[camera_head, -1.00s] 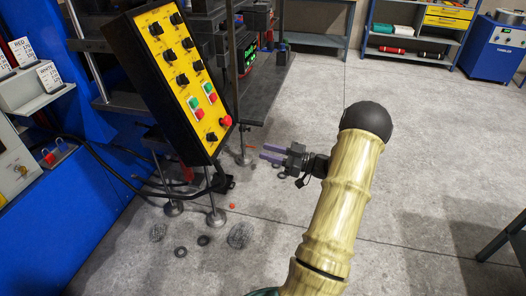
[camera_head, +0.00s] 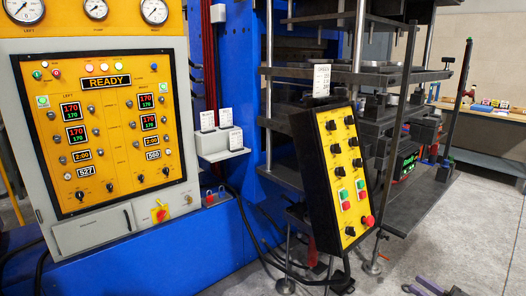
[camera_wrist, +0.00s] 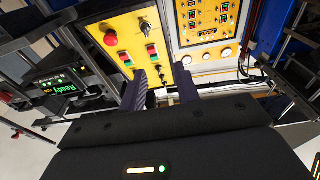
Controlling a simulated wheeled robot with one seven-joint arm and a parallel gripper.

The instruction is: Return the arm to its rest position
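My gripper (camera_head: 420,286) shows only in part at the bottom right edge of the head view, low over the grey floor. The rest of my arm is outside that view. In the wrist view its two dark purple fingers (camera_wrist: 159,82) stand apart with nothing held between them. Behind the fingers, the yellow button panel (camera_wrist: 128,42) shows at some distance. In the head view that tilted black-framed panel (camera_head: 345,175) is left of and above my gripper, apart from it.
The press (camera_head: 330,60) with its dark platens stands behind the button panel. A control cabinet (camera_head: 110,130) reading READY is at the left. Black cables (camera_head: 270,250) hang below the panel. A workbench (camera_head: 485,125) is at the back right. Floor at the lower right is clear.

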